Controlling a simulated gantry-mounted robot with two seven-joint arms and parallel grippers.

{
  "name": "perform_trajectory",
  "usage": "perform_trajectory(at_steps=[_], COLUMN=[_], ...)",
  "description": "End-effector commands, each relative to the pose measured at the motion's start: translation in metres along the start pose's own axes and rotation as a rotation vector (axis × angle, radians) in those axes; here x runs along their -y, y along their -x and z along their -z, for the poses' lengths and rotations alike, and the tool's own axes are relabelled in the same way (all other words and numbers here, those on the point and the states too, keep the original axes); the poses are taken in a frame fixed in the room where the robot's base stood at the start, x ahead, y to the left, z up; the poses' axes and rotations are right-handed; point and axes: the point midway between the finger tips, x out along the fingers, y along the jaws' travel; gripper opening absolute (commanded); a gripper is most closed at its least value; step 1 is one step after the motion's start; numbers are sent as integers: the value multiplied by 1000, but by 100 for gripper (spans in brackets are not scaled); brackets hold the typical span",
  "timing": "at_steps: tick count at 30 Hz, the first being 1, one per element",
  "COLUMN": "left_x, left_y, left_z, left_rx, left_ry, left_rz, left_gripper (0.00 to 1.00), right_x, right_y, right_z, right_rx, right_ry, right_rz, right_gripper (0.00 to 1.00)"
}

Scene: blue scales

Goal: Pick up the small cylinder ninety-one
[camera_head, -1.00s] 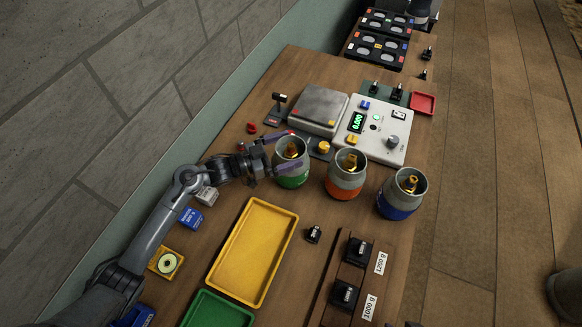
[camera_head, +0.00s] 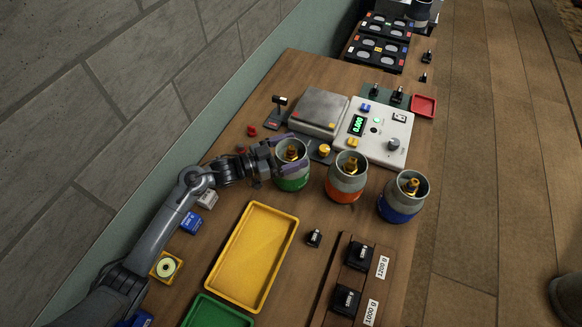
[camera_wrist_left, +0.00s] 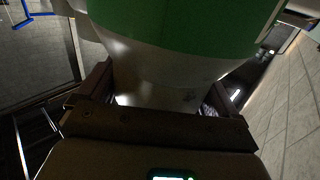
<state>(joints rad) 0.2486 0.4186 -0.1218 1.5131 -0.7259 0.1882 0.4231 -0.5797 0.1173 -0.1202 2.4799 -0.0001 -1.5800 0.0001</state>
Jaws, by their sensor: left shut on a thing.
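Three grey open-topped cylinders with brass pieces inside stand in a row on the wooden table: one with a green band (camera_head: 292,182), one with an orange band (camera_head: 343,194) and one with a blue band (camera_head: 397,213). No number ninety-one is legible on them. My left gripper (camera_head: 276,160) is shut on the green-banded cylinder from its left side. In the left wrist view the green band and pale body (camera_wrist_left: 165,65) fill the space between the two fingers. The cylinder is upright, and I see no clear gap under it. My right gripper is not in view.
A scale plate (camera_head: 318,107) and a white control box (camera_head: 375,128) with a green display stand behind the cylinders. A yellow tray (camera_head: 252,255) and a green tray (camera_head: 217,312) lie in front. Black weights sit in a wooden rack (camera_head: 330,292) at the lower right.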

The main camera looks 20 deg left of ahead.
Motion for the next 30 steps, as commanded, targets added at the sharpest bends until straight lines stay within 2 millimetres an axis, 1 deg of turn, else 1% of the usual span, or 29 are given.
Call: perform_trajectory(at_steps=[1, 2, 9, 13, 17, 27, 30], left_x=[0, 1, 1, 1, 1, 1, 2], left_y=[0, 0, 0, -1, -1, 0, -1], left_z=[0, 4, 6, 14, 30, 80, 88], left_rx=[0, -8, -8, -10, -10, -10, -9], left_ry=[0, -5, -5, -7, -8, -7, -6], left_rz=[0, 1, 1, 0, 0, 0, 8], left_gripper=[8, 8, 8, 8, 8, 8, 8], right_x=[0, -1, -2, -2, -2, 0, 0], right_y=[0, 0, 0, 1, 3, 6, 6], right_z=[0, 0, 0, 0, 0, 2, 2], right_rx=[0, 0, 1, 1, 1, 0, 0], right_ry=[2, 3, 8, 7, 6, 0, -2], right_rz=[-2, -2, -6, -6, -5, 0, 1], right_gripper=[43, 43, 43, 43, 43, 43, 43])
